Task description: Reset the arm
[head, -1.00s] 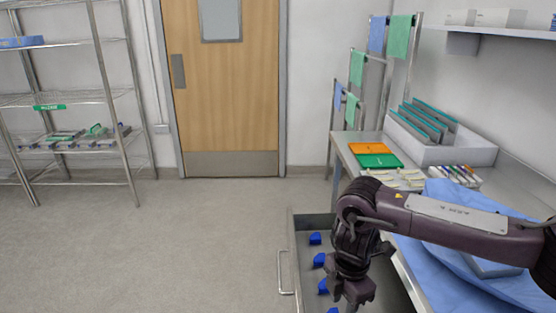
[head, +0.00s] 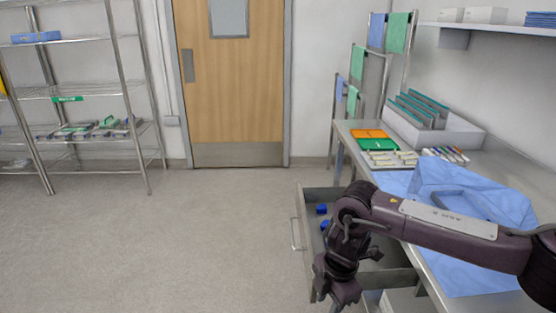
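My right arm comes in from the right edge, bent at the elbow above the front of the steel table (head: 425,262). My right gripper (head: 337,302) points down in front of the open drawer, near the bottom edge of the picture. Its fingers look spread apart, and I see nothing between them. My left gripper and arm are not in view.
The open drawer (head: 301,221) holds blue pieces (head: 321,209). On the table are a blue cloth wrap (head: 490,203), a green tray (head: 390,143) and a grey bin (head: 455,138). A wire shelf (head: 90,90) stands left; the floor (head: 190,235) is clear.

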